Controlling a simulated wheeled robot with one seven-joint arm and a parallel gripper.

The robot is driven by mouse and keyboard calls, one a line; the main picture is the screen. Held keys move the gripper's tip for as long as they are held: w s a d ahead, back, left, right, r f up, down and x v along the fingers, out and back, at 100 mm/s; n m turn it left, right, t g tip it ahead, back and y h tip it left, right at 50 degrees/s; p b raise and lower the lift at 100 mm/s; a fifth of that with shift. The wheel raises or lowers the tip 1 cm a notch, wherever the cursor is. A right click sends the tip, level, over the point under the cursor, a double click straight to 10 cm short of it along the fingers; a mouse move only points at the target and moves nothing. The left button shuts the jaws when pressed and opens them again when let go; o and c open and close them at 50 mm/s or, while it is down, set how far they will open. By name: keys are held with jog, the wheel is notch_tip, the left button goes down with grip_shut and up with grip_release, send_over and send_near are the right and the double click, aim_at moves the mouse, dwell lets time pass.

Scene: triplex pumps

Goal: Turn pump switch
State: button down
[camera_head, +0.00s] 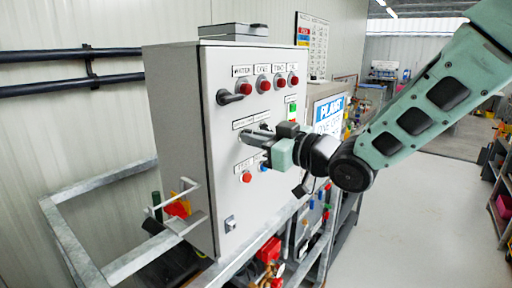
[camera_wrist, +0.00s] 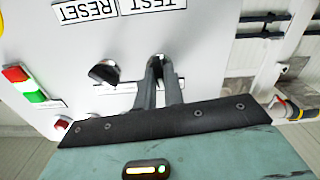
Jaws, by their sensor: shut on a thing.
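The grey control cabinet (camera_head: 180,130) stands at the left of the head view with its switch panel facing right. My gripper (camera_head: 246,137) reaches in from the right, at the middle of the panel. In the wrist view its two fingers (camera_wrist: 160,68) point at the panel and are closed around a small dark switch, which they mostly hide. A second black rotary switch (camera_wrist: 105,72) is beside the fingers to the left, apart from them. Upside-down white TEST and RESET labels (camera_wrist: 90,10) show above. The switch's exact angle cannot be told.
Red lamps (camera_head: 263,84) line the panel top, with a black handle (camera_head: 230,97) below at left. A red button (camera_head: 247,177) is under my gripper. A green-and-red switch (camera_wrist: 24,85) shows in the wrist view. A metal rail frame (camera_head: 110,262) surrounds the cabinet.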

jog(key=n+b, duration=0.7)
jog(key=b, duration=0.3)
jog(key=shift+s+f+b, duration=0.1)
jog(key=shift+b, duration=0.25)
jog(key=c, duration=1.5)
grip_release()
jog(key=b+v, duration=0.2)
jog(key=v, duration=1.5)
jog(key=shift+b, duration=0.3)
